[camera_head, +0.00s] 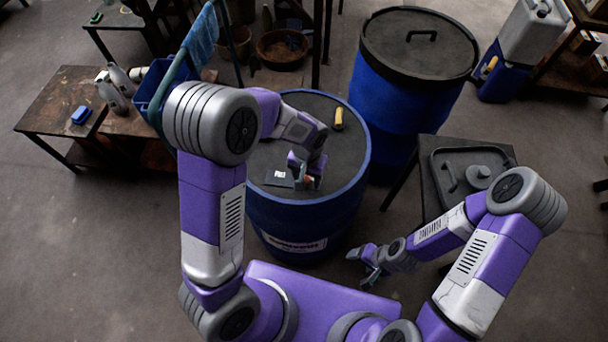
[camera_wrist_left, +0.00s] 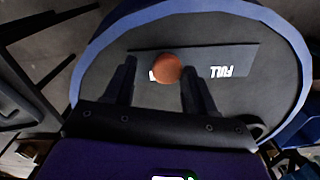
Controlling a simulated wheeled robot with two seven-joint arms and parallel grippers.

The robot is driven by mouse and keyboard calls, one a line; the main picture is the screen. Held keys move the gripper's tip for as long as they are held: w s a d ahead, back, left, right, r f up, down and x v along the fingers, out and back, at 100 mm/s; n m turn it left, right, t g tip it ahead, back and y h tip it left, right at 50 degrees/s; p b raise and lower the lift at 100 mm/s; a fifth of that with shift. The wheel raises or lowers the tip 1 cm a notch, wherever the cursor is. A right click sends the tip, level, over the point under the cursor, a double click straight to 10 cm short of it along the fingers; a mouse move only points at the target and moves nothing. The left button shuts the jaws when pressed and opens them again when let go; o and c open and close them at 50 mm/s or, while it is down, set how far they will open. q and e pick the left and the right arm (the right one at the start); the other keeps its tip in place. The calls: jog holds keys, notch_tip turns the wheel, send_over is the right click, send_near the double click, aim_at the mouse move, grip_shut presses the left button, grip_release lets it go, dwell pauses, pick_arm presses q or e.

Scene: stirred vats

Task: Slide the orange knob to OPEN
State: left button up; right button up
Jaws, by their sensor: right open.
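The orange knob (camera_wrist_left: 167,68) sits on a dark slide plate (camera_wrist_left: 225,62) on the lid of a blue vat (camera_head: 330,220). The plate also shows in the head view (camera_head: 278,179). My left gripper (camera_head: 306,180) is over the lid; in the left wrist view its fingers (camera_wrist_left: 160,72) stand either side of the knob, with a gap on the left. My right gripper (camera_head: 366,268) is open and empty, right of the vat.
A yellow object (camera_head: 338,119) lies on the same lid. A second lidded blue vat (camera_head: 408,95) stands behind, to the right. A small dark table (camera_head: 432,190) with a tray is at the right. A rusty bench (camera_head: 62,103) is at the left.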

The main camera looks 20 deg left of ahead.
aim_at(307, 180)
pick_arm(q)
jog(key=shift+a, duration=0.1)
jog(key=shift+r, duration=0.1)
notch_tip(307, 180, up, 7)
jog(key=shift+r+p, duration=0.2)
jog(key=shift+p, duration=0.8)
